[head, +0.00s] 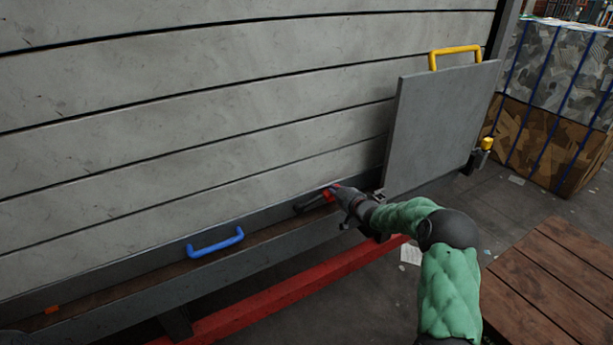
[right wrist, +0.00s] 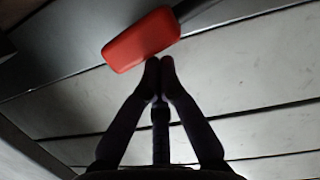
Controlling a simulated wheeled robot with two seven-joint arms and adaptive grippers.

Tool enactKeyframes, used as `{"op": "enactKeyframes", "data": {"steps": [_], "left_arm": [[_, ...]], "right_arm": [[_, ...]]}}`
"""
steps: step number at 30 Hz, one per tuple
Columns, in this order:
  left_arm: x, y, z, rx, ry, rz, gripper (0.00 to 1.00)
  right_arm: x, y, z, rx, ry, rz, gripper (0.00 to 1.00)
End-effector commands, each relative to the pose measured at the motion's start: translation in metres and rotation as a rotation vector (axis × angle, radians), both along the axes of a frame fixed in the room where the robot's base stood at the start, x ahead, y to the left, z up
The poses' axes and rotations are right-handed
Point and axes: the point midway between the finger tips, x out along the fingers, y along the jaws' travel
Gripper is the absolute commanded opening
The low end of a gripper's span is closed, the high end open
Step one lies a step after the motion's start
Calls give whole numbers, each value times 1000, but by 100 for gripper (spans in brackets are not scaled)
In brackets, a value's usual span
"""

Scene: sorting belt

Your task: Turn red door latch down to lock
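The red door latch (head: 328,195) is at the lower edge of the grey slatted wall, small and partly hidden by my right gripper in the head view. In the right wrist view, its red grip (right wrist: 142,40) sits on a dark bar (right wrist: 195,9). My right gripper (head: 341,195) is at the latch, its arm coming from the lower right. In the right wrist view, the fingertips (right wrist: 160,66) are together, with nothing seen between them, right by the grip's lower edge. I cannot tell whether they touch it. My left gripper is out of view.
A grey panel (head: 440,125) with a yellow handle (head: 455,54) stands right of the latch. A blue handle (head: 215,243) is on the ledge to the left. A red rail (head: 290,290) runs below. A wooden pallet (head: 550,290) and strapped bales (head: 550,145) are at right.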

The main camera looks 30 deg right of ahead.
Motion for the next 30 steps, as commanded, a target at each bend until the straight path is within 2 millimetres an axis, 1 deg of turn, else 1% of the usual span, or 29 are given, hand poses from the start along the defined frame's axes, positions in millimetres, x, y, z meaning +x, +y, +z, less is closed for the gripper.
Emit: {"op": "enactKeyframes", "data": {"steps": [4,12,30], "left_arm": [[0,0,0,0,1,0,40],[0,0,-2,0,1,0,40],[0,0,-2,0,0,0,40]], "right_arm": [[0,-5,-13,0,1,0,0],[1,-9,-24,-3,-1,-1,0],[1,-10,-26,-3,-1,0,0]]}}
